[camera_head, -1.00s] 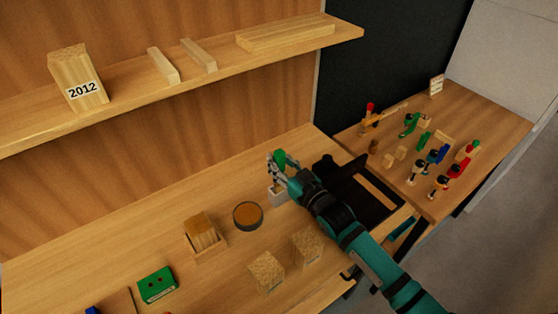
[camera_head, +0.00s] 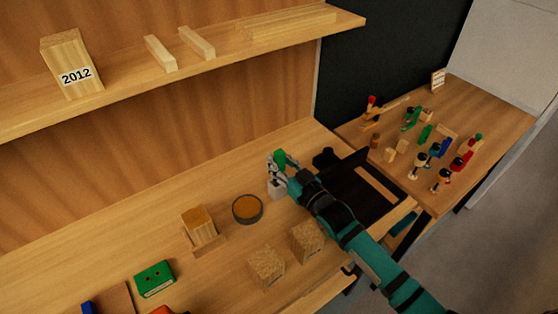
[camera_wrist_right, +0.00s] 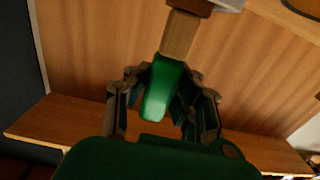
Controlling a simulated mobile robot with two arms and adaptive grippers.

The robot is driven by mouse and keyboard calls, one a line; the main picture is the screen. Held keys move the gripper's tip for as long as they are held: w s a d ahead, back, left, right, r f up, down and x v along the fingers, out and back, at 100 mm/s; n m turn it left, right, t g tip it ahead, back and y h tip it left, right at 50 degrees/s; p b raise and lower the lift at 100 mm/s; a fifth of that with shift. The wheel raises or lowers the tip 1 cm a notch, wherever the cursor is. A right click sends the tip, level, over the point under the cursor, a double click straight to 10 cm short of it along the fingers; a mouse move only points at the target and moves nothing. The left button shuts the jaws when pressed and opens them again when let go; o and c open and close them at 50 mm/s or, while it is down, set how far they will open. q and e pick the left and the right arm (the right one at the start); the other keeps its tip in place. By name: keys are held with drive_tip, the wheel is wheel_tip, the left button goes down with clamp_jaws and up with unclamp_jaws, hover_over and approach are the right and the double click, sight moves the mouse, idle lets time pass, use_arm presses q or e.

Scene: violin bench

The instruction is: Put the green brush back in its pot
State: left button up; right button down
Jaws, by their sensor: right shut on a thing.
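The green brush (camera_head: 279,157) is in the jaws of my right gripper (camera_head: 279,167) on the bench. In the right wrist view, the green part of the brush (camera_wrist_right: 162,88) lies between the two fingers of my right gripper (camera_wrist_right: 163,98), which is shut on it. A brown wooden part of it extends away from the jaws, towards a pale rim at the top edge. A small pale grey pot (camera_head: 276,190) stands directly below the gripper. I cannot tell whether the brush's lower end is inside the pot. My left gripper is not in view.
A round dish (camera_head: 247,209), a wooden block in a holder (camera_head: 202,228) and two rough blocks (camera_head: 266,267) stand left of my right arm. A dark tray (camera_head: 370,190) is close on its right. A shelf (camera_head: 120,103) overhangs behind. A side table (camera_head: 505,120) holds several small tools.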

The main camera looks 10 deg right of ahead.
drive_tip(key=shift+f, duration=0.3)
drive_tip(key=c, duration=1.1)
unclamp_jaws()
drive_tip(key=v, duration=1.2)
